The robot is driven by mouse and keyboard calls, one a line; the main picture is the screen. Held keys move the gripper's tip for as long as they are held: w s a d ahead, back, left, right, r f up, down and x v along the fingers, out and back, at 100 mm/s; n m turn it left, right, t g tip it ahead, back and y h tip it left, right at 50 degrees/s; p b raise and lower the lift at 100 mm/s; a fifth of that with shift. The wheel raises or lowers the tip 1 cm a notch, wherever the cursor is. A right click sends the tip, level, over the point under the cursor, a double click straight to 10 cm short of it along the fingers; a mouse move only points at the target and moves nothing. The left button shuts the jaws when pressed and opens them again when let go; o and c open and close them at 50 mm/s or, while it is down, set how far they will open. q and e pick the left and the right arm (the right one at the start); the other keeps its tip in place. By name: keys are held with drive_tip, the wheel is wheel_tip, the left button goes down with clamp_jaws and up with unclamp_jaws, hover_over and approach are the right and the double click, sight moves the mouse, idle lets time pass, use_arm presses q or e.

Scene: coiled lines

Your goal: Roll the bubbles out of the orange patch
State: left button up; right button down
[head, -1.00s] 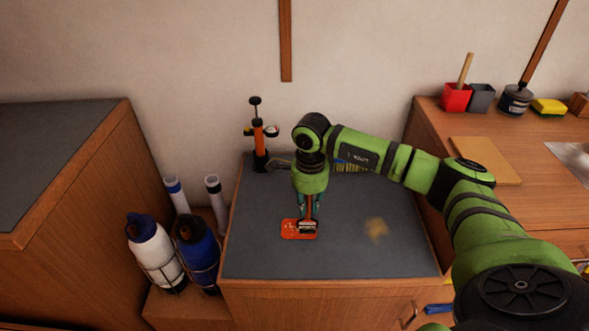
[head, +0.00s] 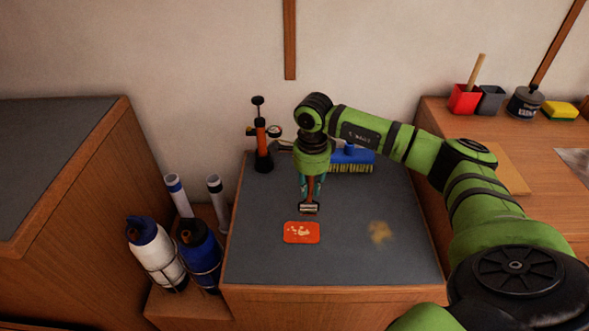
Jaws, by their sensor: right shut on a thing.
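The orange patch (head: 290,237) lies flat on the dark grey top of the low cabinet. Pale, uneven marks show across its middle; at this size I cannot make out single bubbles. My right gripper (head: 309,196) points down just behind the patch and is shut on a small roller (head: 309,208). The roller's head is behind the patch's back edge and looks clear of it. I cannot tell how high it is above the cabinet top. My left gripper is not in view.
A blue brush (head: 352,157) lies behind my right arm, partly hidden. An orange-and-black pump (head: 261,140) stands at the back left. A yellowish stain (head: 380,232) lies right of the patch. The cabinet top (head: 260,262) is clear in front.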

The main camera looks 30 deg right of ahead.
drive_tip(key=shift+w+r, duration=0.1)
drive_tip(key=shift+r, duration=0.5)
drive_tip(key=shift+d+r+p, duration=0.1)
drive_tip(key=shift+r+p, duration=0.25)
drive_tip(key=shift+p, duration=0.1)
drive_tip(key=shift+r+p, duration=0.45)
drive_tip(key=shift+r, duration=0.5)
drive_tip(key=shift+f, duration=0.1)
